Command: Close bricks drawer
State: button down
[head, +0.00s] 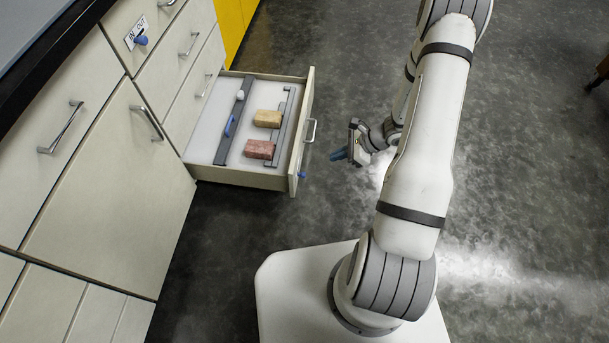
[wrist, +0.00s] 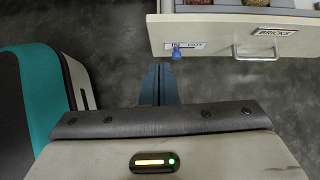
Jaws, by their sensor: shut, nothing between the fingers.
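The bricks drawer (head: 240,180) stands pulled out from the cabinet in the head view. Inside it lie a tan brick (head: 267,119) and a red brick (head: 259,149). Its front also shows in the wrist view (wrist: 215,30), with a "BRICKS" label (wrist: 275,32), a metal handle (wrist: 257,54) and a blue knob (wrist: 177,53) beside an in/out label. My gripper (head: 338,154) is shut and empty, just right of the drawer front and apart from it. In the wrist view its fingers (wrist: 160,72) point toward the drawer front, near and left of the blue knob.
The cabinet (head: 110,140) has other drawers and doors, all shut, with handles sticking out. A dark bar (head: 235,120) and a second rail (head: 284,125) lie in the drawer. A yellow panel (head: 232,20) is at the back.

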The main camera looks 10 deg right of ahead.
jog(key=b+x, duration=0.5)
jog(key=x, duration=0.9)
jog(key=shift+w+a+m, duration=0.3)
jog(key=shift+a+m, duration=0.05)
jog(key=shift+m, duration=0.05)
jog(key=shift+r, duration=0.2)
